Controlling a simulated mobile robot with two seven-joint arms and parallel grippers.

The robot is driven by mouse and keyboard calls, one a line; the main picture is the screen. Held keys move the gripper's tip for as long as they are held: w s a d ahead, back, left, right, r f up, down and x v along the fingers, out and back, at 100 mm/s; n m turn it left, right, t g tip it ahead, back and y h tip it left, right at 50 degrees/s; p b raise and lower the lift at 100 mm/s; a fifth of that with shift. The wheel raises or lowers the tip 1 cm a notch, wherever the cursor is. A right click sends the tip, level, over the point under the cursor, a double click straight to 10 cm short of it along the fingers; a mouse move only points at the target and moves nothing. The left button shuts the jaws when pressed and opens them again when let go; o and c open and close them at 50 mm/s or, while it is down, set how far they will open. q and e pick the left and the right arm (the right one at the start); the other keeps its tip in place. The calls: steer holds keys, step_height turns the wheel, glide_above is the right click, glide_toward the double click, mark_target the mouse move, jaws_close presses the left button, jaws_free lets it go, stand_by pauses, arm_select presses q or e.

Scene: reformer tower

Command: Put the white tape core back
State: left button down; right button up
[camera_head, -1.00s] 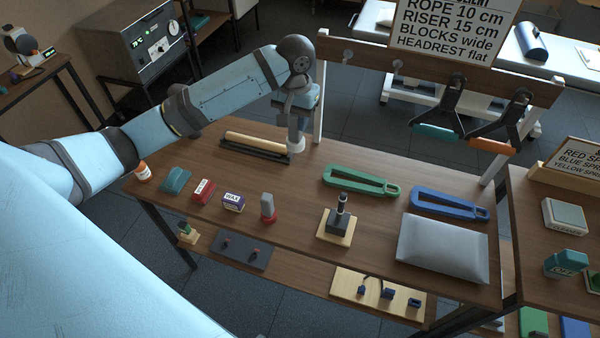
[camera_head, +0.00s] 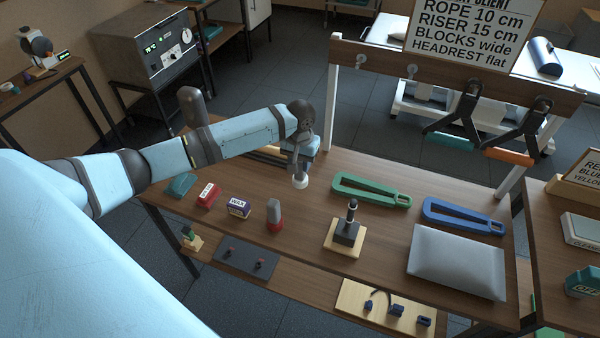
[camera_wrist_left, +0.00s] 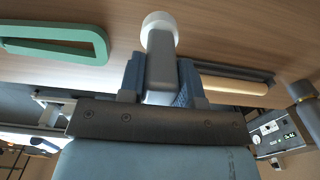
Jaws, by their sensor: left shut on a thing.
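My left gripper (camera_head: 300,155) is shut on a grey, handle-like piece with a round white end, which I take to be the white tape core (camera_head: 300,181). In the left wrist view the grey part (camera_wrist_left: 161,72) sits between the two blue fingers, and the white round end (camera_wrist_left: 160,29) sticks out past them. In the head view the white end points down over the wooden table (camera_head: 318,210); whether it touches the top I cannot tell. My right gripper is not in view.
Near the held piece are a grey-and-red upright piece (camera_head: 274,216), a green loop (camera_head: 370,190) and a black holder on a wooden base (camera_head: 347,232). A tray with a pale rod (camera_wrist_left: 230,85) lies behind. Small blocks (camera_head: 208,196) stand left; a grey cushion (camera_head: 456,262) lies right.

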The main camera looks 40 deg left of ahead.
mark_target(300, 173)
arm_select(q)
step_height(300, 173, down, 4)
steer(key=shift+f, duration=0.25)
steer(key=shift+f, duration=0.15)
steer(key=c, duration=0.8)
jaws_free()
